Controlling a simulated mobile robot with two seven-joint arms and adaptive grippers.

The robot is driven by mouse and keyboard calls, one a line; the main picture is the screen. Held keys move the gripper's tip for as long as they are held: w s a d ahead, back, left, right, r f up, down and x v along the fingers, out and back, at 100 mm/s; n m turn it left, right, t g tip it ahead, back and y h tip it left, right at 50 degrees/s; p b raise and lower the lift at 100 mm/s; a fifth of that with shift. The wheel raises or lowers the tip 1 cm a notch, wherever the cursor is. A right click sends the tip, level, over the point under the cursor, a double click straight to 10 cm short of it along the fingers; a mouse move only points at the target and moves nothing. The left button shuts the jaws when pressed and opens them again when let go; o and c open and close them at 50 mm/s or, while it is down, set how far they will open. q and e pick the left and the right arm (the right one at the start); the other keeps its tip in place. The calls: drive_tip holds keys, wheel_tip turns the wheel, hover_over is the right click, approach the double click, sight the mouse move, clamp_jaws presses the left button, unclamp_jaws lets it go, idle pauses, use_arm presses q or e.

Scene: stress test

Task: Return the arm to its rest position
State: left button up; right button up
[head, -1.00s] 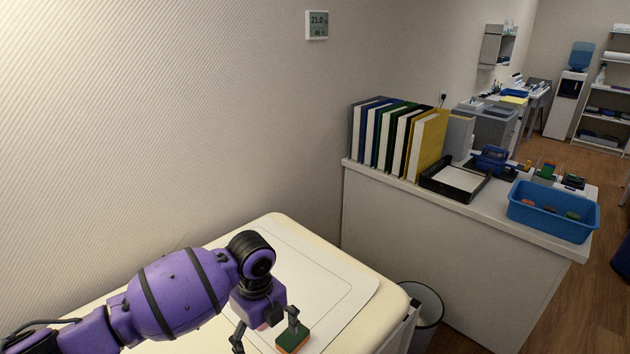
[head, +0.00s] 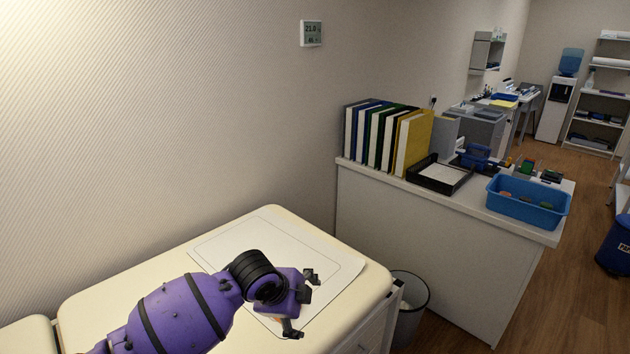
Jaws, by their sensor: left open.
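My left arm comes in from the lower left over a cream-topped cabinet (head: 120,300). My left gripper (head: 302,304) is open, its two dark fingers spread and pointing right, with nothing seen between them. It is above a white mat (head: 325,262) with a thin outline. A small orange patch shows just under the gripper at the mat's lower part; most of whatever it belongs to is hidden by the gripper. My right gripper is not in view.
A waste bin (head: 411,300) stands right of the cabinet. Beyond it is a white counter (head: 430,245) with binders (head: 385,138), a black tray (head: 440,177) and a blue bin (head: 527,204) holding several items. The wall behind is bare but for a small display (head: 311,33).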

use_arm(q)
drive_tip(key=s+a+f+n+t+y+p, duration=0.1)
drive_tip(key=s+a+f+n, duration=0.4)
drive_tip(key=s, duration=0.8)
drive_tip(key=s+a+f+n+t+y+p, duration=0.1)
drive_tip(key=s+a+f+n, duration=0.5)
drive_tip(key=s, duration=0.8)
drive_tip(key=s+a+f+n+t+y+p, duration=0.1)
drive_tip(key=s+a+f+n, duration=0.4)
drive_tip(key=s, duration=0.9)
wheel_tip(320, 180, down, 2)
drive_tip(key=n, duration=0.3)
drive_tip(key=shift+a+n, duration=0.15)
drive_tip(key=shift+n, duration=0.25)
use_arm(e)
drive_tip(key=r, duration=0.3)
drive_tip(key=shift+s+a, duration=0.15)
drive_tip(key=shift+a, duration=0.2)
use_arm(q)
drive_tip(key=shift+f, duration=0.1)
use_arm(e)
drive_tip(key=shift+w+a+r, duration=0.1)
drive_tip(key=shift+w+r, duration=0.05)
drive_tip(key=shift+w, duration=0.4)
use_arm(q)
drive_tip(key=shift+c, duration=0.4)
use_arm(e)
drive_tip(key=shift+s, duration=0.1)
